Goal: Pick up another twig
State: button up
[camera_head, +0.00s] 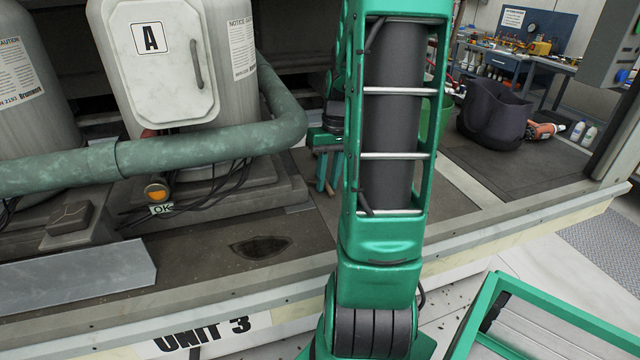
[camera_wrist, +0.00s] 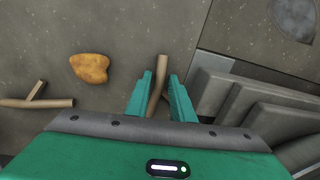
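In the wrist view a brown twig (camera_wrist: 158,82) lies on the grey floor between the two green fingers of my gripper (camera_wrist: 160,88). The fingers are apart, and small gaps show beside the twig. A second twig, forked (camera_wrist: 40,101), lies to the left of the fingers. In the head view my gripper (camera_head: 326,172) points down at the deck, partly hidden behind my arm. The twig between the fingers cannot be made out clearly there.
A yellow-brown leaf (camera_wrist: 90,68) lies left of the fingers. Grey stepped slats (camera_wrist: 240,100) stand close on the right.

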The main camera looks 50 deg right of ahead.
grip_shut()
